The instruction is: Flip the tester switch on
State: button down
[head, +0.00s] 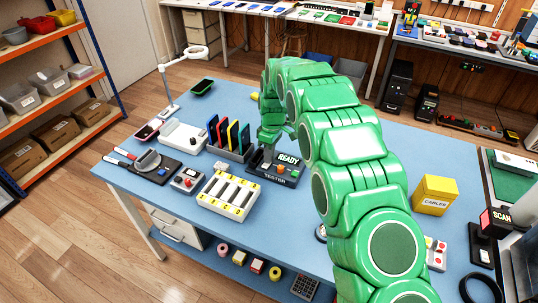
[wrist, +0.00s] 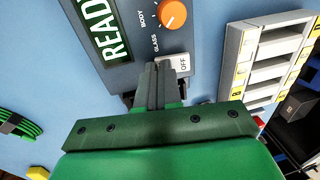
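The tester (head: 285,176) is a dark box on the blue bench with a lit screen reading READY and an orange knob. In the wrist view the tester (wrist: 125,75) fills the upper middle, with its READY screen (wrist: 110,30) and orange knob (wrist: 172,15). A pale switch piece marked OFF (wrist: 184,64) sits at its near edge. My gripper (wrist: 158,66) has its fingers together, tips at the edge beside the OFF piece and partly covering it; I cannot tell whether they touch. In the head view my gripper (head: 270,138) is down at the tester, partly hidden by my arm.
A rack of coloured phones (head: 230,150) stands just left of the tester. A white slotted tray (head: 222,205) with yellow labels lies in front of it, and a small button box (head: 187,180) beside that. A yellow CABLES box (head: 435,195) stands to the right.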

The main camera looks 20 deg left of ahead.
aim_at(266, 167)
jog(key=shift+s+d+f, duration=0.15)
jog(key=shift+s+f, duration=0.6)
jog(key=shift+f, duration=0.25)
jog(key=shift+s+d+g, duration=0.1)
jog(key=shift+s+g, duration=0.3)
jog(key=shift+s, duration=0.65)
jog(key=w+v, duration=0.1)
jog(key=v, duration=1.4)
jog(key=s+d+r+m, duration=0.2)
jog(key=d+r, duration=0.2)
jog(key=d, duration=0.3)
jog(key=s+d+r+m+t, duration=0.1)
jog(key=s+d+r+m, duration=0.2)
jog(key=d, duration=0.5)
jog(key=s+d+r+m, duration=0.1)
jog(key=d+r+m, duration=0.1)
jog(key=d+r, duration=0.35)
jog(key=s+d+r+m, duration=0.1)
jog(key=s+d+m, duration=0.6)
jog(key=s+d, duration=1.3)
jog(key=s+d+f+m, duration=0.2)
jog(key=s, duration=0.5)
jog(key=s+d+f+m, duration=0.2)
jog(key=s, duration=0.6)
jog(key=shift+d, duration=0.4)
